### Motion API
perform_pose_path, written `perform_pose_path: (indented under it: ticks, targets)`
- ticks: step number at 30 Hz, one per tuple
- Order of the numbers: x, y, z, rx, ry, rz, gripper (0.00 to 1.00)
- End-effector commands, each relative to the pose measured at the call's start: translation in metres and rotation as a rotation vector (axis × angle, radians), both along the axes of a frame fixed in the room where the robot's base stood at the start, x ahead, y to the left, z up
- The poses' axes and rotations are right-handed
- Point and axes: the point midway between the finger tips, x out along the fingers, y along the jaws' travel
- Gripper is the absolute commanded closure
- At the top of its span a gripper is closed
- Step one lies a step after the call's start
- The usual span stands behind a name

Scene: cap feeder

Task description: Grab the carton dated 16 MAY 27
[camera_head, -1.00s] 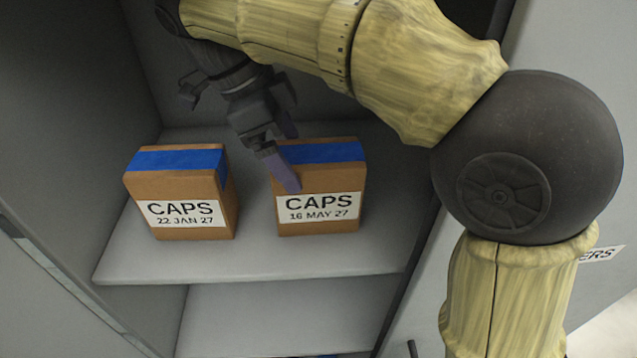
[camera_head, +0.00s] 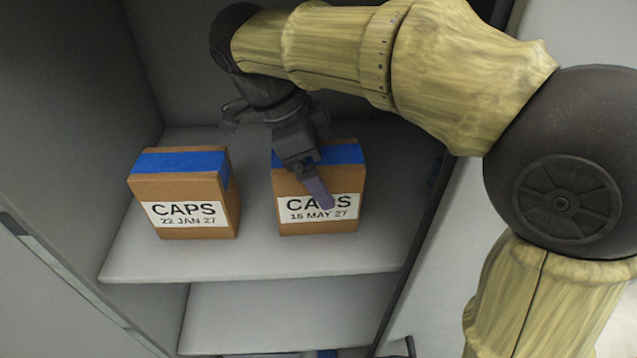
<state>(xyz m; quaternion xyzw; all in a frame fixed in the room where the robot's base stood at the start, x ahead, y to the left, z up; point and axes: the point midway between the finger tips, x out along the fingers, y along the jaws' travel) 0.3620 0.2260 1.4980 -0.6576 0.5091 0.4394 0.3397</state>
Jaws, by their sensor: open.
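The carton labelled CAPS 16 MAY 27 (camera_head: 290,222) stands upright on the right part of the shelf. It is brown with a blue tape band on top and a white label. My gripper (camera_head: 322,190) is open, with one finger seen in front of this carton's label, covering part of the word CAPS. The other finger is hard to make out, and I cannot tell whether the gripper touches the carton. The carton labelled CAPS 22 JAN 27 (camera_head: 185,190) stands to the left, apart from it, with the same tape and label style.
The cartons stand on a grey shelf (camera_head: 250,262) in a cabinet. A gap of bare shelf lies between them. The cabinet's left wall (camera_head: 75,130) and right edge bound the space. A lower shelf (camera_head: 270,315) shows below.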

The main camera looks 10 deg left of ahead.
Motion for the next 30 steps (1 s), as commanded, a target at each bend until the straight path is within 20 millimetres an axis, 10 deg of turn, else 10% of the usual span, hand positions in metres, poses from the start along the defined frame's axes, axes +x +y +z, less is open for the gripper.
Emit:
perform_pose_path:
  ticks: [30]
  targets:
    - [0.001,-0.005,-0.015,0.001,-0.001,0.000,0.06]
